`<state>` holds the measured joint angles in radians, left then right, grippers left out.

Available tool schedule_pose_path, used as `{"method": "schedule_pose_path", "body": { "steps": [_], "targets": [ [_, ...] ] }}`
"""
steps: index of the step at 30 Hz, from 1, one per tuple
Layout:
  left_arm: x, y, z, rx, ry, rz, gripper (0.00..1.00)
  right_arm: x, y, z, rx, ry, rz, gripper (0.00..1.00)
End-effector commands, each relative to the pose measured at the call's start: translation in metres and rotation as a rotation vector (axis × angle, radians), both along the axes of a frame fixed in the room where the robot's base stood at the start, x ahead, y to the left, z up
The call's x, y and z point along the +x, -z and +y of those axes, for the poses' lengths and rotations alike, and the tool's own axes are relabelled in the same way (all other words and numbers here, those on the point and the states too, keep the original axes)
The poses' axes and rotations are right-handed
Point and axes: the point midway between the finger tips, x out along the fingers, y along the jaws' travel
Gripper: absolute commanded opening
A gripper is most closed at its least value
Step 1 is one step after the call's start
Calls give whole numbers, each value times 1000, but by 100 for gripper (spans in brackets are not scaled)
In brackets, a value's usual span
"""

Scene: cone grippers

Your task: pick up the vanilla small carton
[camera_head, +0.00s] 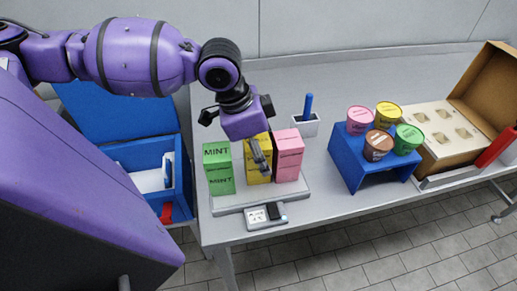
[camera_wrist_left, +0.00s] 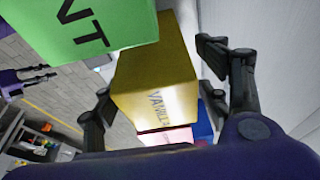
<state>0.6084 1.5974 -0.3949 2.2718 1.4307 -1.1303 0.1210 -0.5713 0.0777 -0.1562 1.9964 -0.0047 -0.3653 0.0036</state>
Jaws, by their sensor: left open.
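The yellow vanilla carton (camera_head: 251,170) stands on a pale tray between a green mint carton (camera_head: 218,170) and a pink carton (camera_head: 289,154). My left gripper (camera_head: 259,156) is at the yellow carton and partly covers it. In the left wrist view my left gripper (camera_wrist_left: 155,72) is open, with its fingers apart on either side of the yellow carton (camera_wrist_left: 160,75). The green carton (camera_wrist_left: 85,28) is close at the upper left there, and the pink carton (camera_wrist_left: 167,136) shows behind. Whether the fingers touch the yellow carton cannot be told.
A blue stand (camera_head: 349,168) holds several colored tubs to the right. A white holder (camera_head: 306,124) with a blue-handled tool is behind the cartons. A small device with a display (camera_head: 262,216) sits at the tray's front. An open cardboard box (camera_head: 480,85) is far right.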

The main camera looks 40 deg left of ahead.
Motion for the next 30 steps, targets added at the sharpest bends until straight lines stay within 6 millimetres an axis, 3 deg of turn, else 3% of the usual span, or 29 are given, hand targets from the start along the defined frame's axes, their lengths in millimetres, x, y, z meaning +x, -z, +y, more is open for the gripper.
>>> {"method": "schedule_pose_path", "body": {
  "steps": [3, 10, 23, 30],
  "targets": [
    [2, 11, -2, -1, 0, 1, 69, -1, 3, 0, -1, -1, 4, 24],
    [3, 11, -2, 1, -1, -2, 69, 0, 2, 0, 0, 0, 2, 24],
    [3, 11, -2, 0, 1, -2, 15, 0, 2, 0, 0, 0, 2, 24],
    [3, 10, -3, 0, 0, -3, 15, 0, 2, 0, 0, 0, 2, 24]
  ]
}}
